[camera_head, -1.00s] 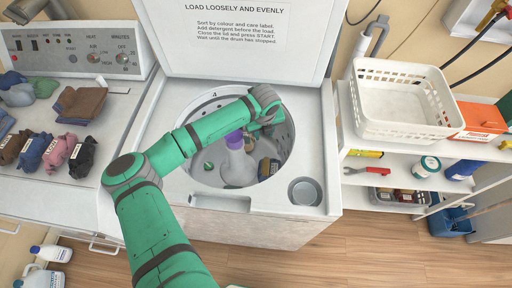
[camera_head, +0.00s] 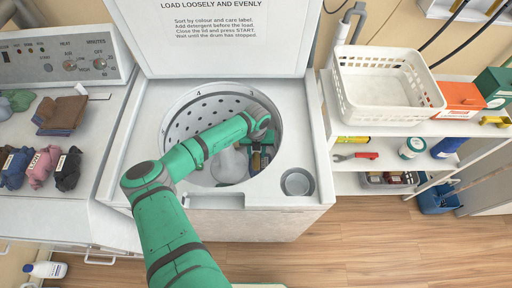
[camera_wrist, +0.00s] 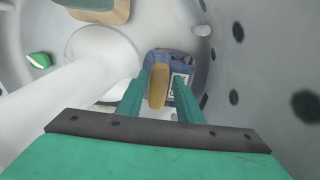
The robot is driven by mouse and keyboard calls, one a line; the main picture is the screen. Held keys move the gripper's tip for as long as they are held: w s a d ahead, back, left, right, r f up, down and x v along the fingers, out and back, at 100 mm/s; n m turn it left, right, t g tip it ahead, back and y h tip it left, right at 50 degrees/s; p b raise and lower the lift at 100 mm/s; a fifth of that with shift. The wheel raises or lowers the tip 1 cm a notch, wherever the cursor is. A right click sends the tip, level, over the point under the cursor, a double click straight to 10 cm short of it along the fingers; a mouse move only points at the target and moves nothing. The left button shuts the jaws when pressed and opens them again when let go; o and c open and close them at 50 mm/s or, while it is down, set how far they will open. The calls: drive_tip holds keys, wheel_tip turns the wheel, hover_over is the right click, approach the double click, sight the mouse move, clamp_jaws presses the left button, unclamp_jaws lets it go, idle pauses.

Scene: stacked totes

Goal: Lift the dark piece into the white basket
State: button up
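The dark piece (camera_wrist: 182,62) is a dark blue bundle with a white label, low in the washer drum beside the pale agitator. A tan strip (camera_wrist: 158,86) shows in front of it; I cannot tell whether it is part of the piece. My gripper (camera_wrist: 160,92) is inside the drum, its green fingers apart on either side of the strip, with no clear grip. In the head view my arm's end hides much of the drum's right side. The white basket (camera_head: 388,108) stands on the shelf unit right of the washer and looks empty.
The washer's drum wall (camera_wrist: 236,95) is close on the right. The agitator (camera_wrist: 85,85) fills the left of the wrist view, with a small green item (camera_wrist: 39,60) beyond it. The raised lid (camera_head: 215,40) stands behind. An orange box (camera_head: 460,99) sits right of the basket.

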sight(252, 160)
drive_tip(key=shift+f, duration=1.3)
clamp_jaws()
drive_tip(key=shift+r, duration=0.2)
idle(0.6)
wheel_tip(252, 160, up, 12)
drive_tip(key=a, duration=0.2)
drive_tip(key=shift+f, duration=0.15)
idle(1.8)
